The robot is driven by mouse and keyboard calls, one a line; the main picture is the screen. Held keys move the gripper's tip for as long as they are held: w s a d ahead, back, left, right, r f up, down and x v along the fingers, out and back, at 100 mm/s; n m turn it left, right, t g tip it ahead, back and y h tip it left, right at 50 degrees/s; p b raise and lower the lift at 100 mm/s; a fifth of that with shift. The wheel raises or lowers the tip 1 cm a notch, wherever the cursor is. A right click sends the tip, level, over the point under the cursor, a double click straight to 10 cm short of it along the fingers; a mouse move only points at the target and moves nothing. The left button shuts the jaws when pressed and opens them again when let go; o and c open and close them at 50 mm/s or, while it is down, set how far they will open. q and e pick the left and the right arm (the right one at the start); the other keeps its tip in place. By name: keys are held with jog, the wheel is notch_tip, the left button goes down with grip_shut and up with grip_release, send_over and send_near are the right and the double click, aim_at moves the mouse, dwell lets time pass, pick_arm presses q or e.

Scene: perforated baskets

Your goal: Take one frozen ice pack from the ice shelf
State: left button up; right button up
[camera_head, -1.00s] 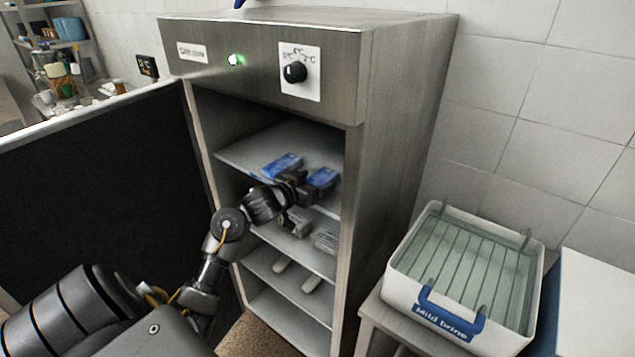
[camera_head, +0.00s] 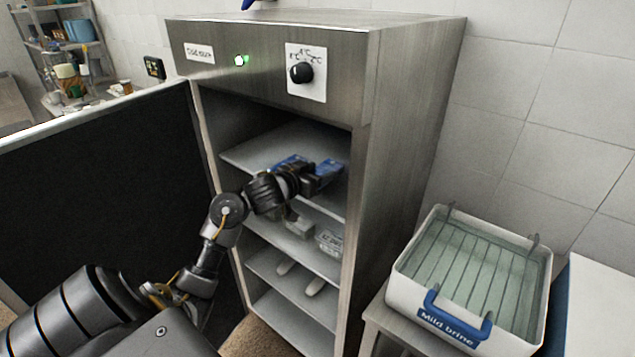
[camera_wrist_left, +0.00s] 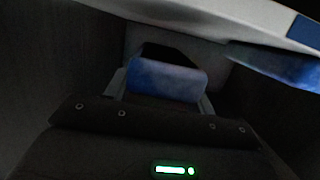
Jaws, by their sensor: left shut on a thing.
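My left gripper (camera_head: 314,178) reaches into the open cabinet at its top shelf (camera_head: 262,146), the ice shelf. It is shut on a blue ice pack (camera_head: 330,168), which shows beyond the fingers. In the left wrist view the held blue pack (camera_wrist_left: 166,80) sits between the two fingers. A second blue ice pack (camera_head: 290,161) lies on the shelf behind the gripper, partly hidden by it. Blue also shows at the right of the dark left wrist view (camera_wrist_left: 280,64). My right gripper is not in view.
The cabinet door (camera_head: 100,180) stands open at left. Lower shelves hold a pale package (camera_head: 330,241) and two pale long items (camera_head: 314,286). A white tub labelled "Mild brine" (camera_head: 402,290), with a wire rack and blue handle, stands at right.

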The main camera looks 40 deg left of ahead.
aim_at(318, 173)
pick_arm(q)
notch_tip(318, 173, up, 4)
jog(key=shift+f, duration=0.1)
jog(key=a+b, duration=0.3)
jog(key=a, duration=0.6)
jog(key=a+b, duration=0.3)
jog(key=a, duration=0.6)
jog(key=shift+s+a+f, duration=0.15)
jog(key=shift+s+a, duration=0.05)
jog(key=shift+a, duration=0.05)
jog(key=shift+s+a, duration=0.1)
jog(key=shift+a, duration=0.5)
